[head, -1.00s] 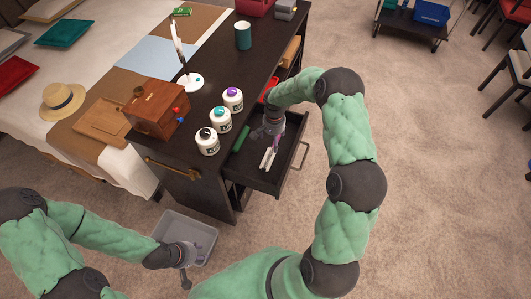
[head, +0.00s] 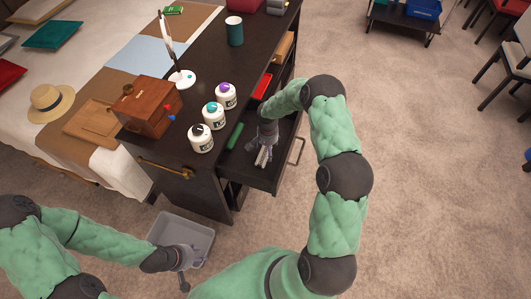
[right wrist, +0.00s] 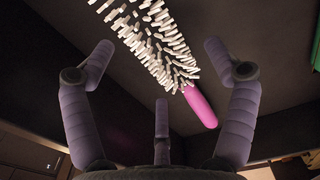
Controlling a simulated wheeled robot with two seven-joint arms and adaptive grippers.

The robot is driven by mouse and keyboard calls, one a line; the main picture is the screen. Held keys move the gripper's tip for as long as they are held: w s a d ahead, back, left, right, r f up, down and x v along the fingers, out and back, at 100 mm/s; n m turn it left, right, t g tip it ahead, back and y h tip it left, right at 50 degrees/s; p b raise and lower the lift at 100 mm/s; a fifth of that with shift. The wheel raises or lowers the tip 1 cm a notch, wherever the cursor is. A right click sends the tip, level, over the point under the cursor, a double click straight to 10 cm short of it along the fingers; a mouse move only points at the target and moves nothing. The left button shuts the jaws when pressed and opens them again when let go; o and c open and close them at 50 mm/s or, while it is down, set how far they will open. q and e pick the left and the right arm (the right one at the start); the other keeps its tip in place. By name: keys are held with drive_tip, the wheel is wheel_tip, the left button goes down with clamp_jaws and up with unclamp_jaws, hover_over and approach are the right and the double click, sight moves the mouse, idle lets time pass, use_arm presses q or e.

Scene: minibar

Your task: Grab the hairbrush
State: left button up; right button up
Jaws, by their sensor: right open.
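The hairbrush (right wrist: 150,35) has white bristles and a pink handle (right wrist: 201,107). It lies in the open dark drawer (head: 262,176). In the head view its pale bristles (head: 263,158) show just below my right gripper (head: 256,147), which covers the handle. In the right wrist view my right gripper (right wrist: 161,50) is open and empty, with its fingers spread on either side of the brush and a third finger below. My left gripper (head: 191,272) hangs over the grey bin, with its fingers apart and nothing seen between them.
A green object (head: 235,136) lies in the drawer left of the brush. Several white bottles (head: 213,115), a wooden box (head: 146,108), a lamp (head: 183,79) and a teal mug (head: 235,31) stand on the cabinet top. The grey bin (head: 160,228) is on the carpet. Floor on the right is clear.

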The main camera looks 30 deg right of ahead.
drive_tip(key=shift+f, duration=0.6)
drive_tip(key=c, duration=1.3)
drive_tip(key=shift+r, duration=0.15)
